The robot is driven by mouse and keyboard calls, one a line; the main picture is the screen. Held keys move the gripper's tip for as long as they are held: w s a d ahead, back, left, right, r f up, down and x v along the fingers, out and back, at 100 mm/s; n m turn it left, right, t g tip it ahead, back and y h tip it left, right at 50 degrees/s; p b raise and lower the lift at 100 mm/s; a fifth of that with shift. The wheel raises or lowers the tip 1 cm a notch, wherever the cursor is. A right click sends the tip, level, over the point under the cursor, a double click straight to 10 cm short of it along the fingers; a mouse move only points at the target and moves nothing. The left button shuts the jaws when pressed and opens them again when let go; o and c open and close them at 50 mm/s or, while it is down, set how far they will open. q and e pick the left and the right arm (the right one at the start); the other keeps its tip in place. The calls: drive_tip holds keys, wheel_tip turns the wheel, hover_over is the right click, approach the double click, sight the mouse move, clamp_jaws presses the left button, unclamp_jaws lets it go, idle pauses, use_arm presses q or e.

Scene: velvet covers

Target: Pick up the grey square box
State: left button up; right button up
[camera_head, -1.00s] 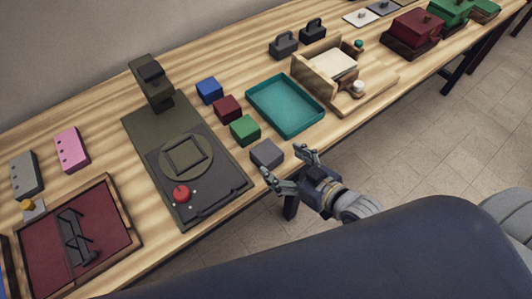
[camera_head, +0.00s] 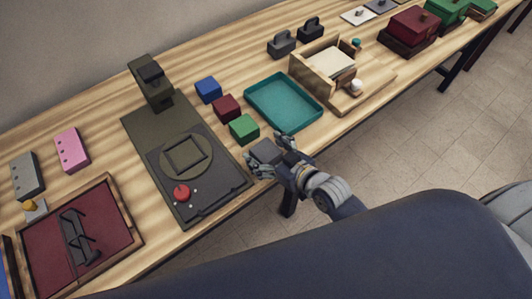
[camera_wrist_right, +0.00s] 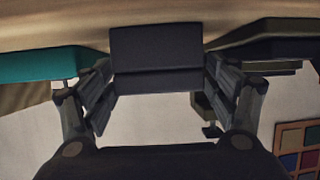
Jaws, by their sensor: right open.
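The grey square box (camera_head: 264,152) sits on the wooden table near its front edge, right of the dark machine and in front of the green box. My right gripper (camera_head: 268,155) is at the box, with one finger on each side of it. In the right wrist view the grey box (camera_wrist_right: 156,58) stands between the two open fingers (camera_wrist_right: 158,92). Whether the fingers touch it I cannot tell. My left gripper is not in view.
A green box (camera_head: 244,129), a maroon box (camera_head: 227,107) and a blue box (camera_head: 208,90) stand in a row behind. A teal tray (camera_head: 318,121) lies to the right. The dark machine (camera_head: 208,207) with a red knob stands close on the left.

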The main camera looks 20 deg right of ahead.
drive_tip(key=c, duration=1.2)
drive_tip(key=shift+r, duration=0.1)
